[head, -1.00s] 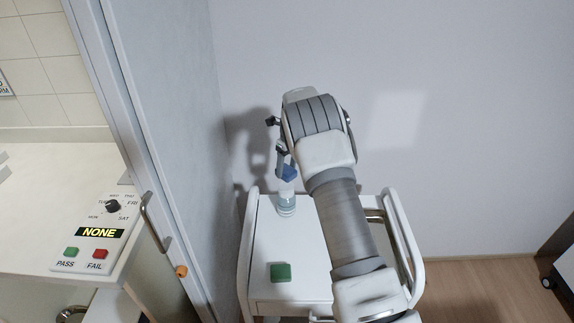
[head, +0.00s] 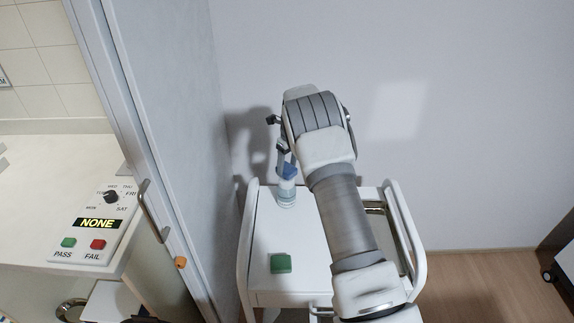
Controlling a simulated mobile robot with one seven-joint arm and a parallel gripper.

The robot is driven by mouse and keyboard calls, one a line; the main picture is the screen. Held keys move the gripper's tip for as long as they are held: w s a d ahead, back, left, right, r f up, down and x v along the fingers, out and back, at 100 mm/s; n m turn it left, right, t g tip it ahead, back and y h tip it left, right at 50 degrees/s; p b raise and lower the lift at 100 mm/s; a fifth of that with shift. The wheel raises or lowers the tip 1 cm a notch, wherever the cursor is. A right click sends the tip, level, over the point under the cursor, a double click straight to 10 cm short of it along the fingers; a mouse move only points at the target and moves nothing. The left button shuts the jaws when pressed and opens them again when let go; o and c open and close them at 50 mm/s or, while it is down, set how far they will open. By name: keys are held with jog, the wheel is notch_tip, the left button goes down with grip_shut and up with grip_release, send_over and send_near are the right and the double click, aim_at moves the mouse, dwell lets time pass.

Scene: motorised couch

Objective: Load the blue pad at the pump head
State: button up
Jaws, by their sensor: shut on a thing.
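My gripper (head: 284,155) is at the end of the arm, above the left back part of the white trolley (head: 262,235). It is shut on the blue pad (head: 290,171) and points down. The pad is at the top of a clear bottle (head: 286,193) with a pale body, which stands upright on the trolley top. The pump head is hidden behind the pad and fingers. I cannot tell whether the pad touches it. My wrist hides part of the fingers.
A green block (head: 280,263) lies near the trolley's front edge. A grey wall edge with a metal handle (head: 152,210) is close on the left.

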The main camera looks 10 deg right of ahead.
aim_at(287, 168)
jog(key=shift+f+b, duration=0.3)
jog(key=shift+f, duration=0.3)
dwell(0.9)
jog(key=shift+r+p, duration=2.2)
jog(key=shift+r, duration=1.4)
